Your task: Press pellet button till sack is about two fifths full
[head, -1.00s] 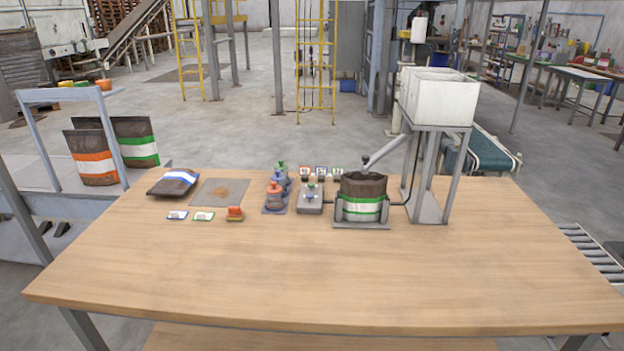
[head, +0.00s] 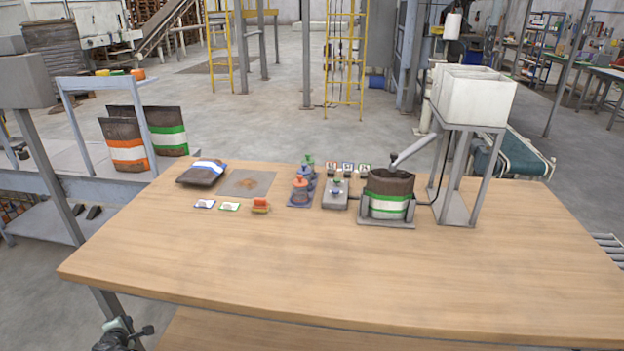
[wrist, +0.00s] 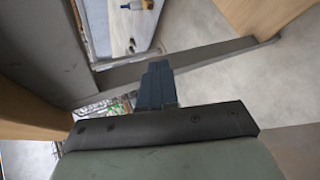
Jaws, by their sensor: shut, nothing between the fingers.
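A brown open sack (head: 388,206) with a green and white band stands upright in a grey holder on the table, below the chute (head: 414,150) of the white hopper (head: 472,98). Its fill level cannot be made out.
Small signs (head: 348,168) stand behind the box. The table's front (head: 330,290) is clear.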

